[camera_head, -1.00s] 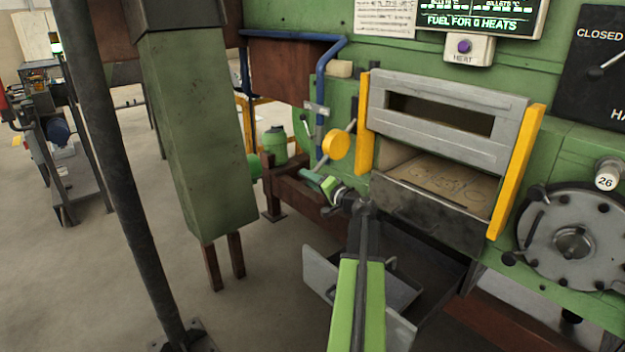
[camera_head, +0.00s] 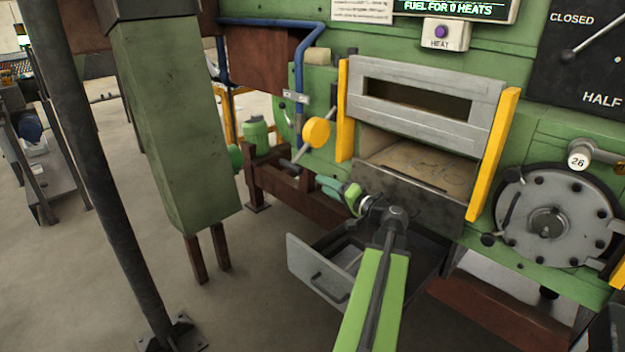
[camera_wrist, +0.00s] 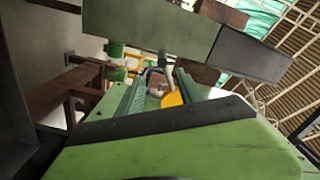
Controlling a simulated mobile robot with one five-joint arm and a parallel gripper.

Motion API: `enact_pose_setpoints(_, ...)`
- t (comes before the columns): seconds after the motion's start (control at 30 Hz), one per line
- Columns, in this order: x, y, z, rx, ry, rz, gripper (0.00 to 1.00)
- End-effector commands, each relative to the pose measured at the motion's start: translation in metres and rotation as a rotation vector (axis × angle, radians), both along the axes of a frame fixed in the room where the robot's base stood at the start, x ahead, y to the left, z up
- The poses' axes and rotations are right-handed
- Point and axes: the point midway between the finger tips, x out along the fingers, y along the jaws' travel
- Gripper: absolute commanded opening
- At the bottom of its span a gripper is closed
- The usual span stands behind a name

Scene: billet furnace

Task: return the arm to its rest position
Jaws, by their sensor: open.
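My gripper (camera_head: 332,186) is at the end of my green arm, in front of the furnace and left of its mouth. It points left and away, above the open grey drawer (camera_head: 315,272). In the wrist view my gripper (camera_wrist: 160,86) has its two teal fingers apart with nothing between them. The yellow round knob (camera_head: 316,132) on a lever shows just beyond the fingers in the head view. In the wrist view a yellow-orange thing (camera_wrist: 172,99) appears past the finger gap.
The furnace mouth (camera_head: 425,163) is open below a raised grey door (camera_head: 430,95) between yellow side bars. A round bolted hatch (camera_head: 553,220) is at right. A green column (camera_head: 175,130) and dark pole (camera_head: 100,170) stand at left, with bare floor around them.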

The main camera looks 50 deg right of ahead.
Motion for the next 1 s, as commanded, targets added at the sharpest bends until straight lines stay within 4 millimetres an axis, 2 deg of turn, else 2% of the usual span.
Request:
enact_pose_setpoints(0.17, -0.012, 0.002, 0.0, 0.0, 0.0, 0.0, 0.43)
enact_pose_setpoints(0.67, -0.009, 0.004, 0.0, 0.0, 0.0, 0.007, 0.43)
enact_pose_setpoints(0.77, 0.019, 0.025, 0.0, 0.0, 0.0, 0.057, 0.43)
enact_pose_setpoints(0.83, 0.056, 0.055, 0.0, 0.0, 0.0, 0.127, 0.43)
enact_pose_setpoints(0.87, 0.075, 0.072, 0.0, 0.0, 0.0, 0.164, 0.43)
enact_pose_setpoints(0.9, 0.1, 0.098, 0.0, 0.0, 0.0, 0.217, 0.43)
enact_pose_setpoints(0.97, 0.136, 0.139, -0.001, -0.002, 0.004, 0.296, 0.43)
enact_pose_setpoints(1.0, 0.157, 0.168, -0.004, -0.007, 0.015, 0.348, 0.43)
